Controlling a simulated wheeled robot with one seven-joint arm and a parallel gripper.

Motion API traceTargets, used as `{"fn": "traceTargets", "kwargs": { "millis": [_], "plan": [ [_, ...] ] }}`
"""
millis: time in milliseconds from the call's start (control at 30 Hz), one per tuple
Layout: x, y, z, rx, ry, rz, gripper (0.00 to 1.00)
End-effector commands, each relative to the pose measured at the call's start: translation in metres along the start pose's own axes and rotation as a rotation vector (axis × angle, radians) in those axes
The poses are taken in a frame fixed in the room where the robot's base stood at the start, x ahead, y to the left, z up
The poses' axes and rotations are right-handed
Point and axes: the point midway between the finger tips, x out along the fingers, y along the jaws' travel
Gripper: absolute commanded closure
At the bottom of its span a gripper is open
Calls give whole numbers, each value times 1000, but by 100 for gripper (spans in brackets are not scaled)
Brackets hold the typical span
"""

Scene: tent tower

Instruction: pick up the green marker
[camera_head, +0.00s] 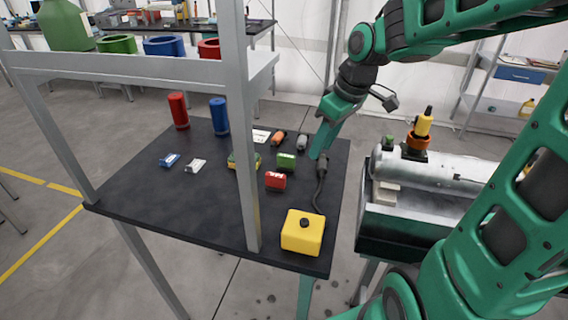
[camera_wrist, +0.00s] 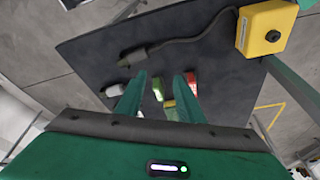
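A small green block-like thing, taken as the green marker (camera_head: 286,161), lies on the dark table, behind the red block. In the wrist view the green marker (camera_wrist: 158,88) shows between my two fingers, beyond their tips. My gripper (camera_head: 319,155) is over the table's right part, to the right of the green marker. In the wrist view my gripper (camera_wrist: 160,78) has its fingers apart with nothing held. I cannot tell its exact height above the table.
A red block (camera_head: 275,181) lies close in front of the green marker. A yellow-green block (camera_head: 243,161), an orange item (camera_head: 278,138) and a grey item (camera_head: 302,142) are near. A black cable (camera_head: 320,190) runs toward a yellow box (camera_head: 302,233). A shelf post (camera_head: 243,130) stands left.

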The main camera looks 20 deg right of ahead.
Motion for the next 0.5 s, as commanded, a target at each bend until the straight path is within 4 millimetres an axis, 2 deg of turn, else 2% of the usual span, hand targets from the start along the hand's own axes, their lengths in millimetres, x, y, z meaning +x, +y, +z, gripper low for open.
{"fn": "traceTargets", "kwargs": {
  "millis": [100, 200, 367, 500],
  "plan": [
    [6, 3, -33, -191, 35, -62, 66],
    [8, 3, -51, -311, 64, -96, 66],
    [14, 2, -64, -397, 86, -121, 66],
    [33, -2, -65, -404, 87, -125, 66]
  ]
}}
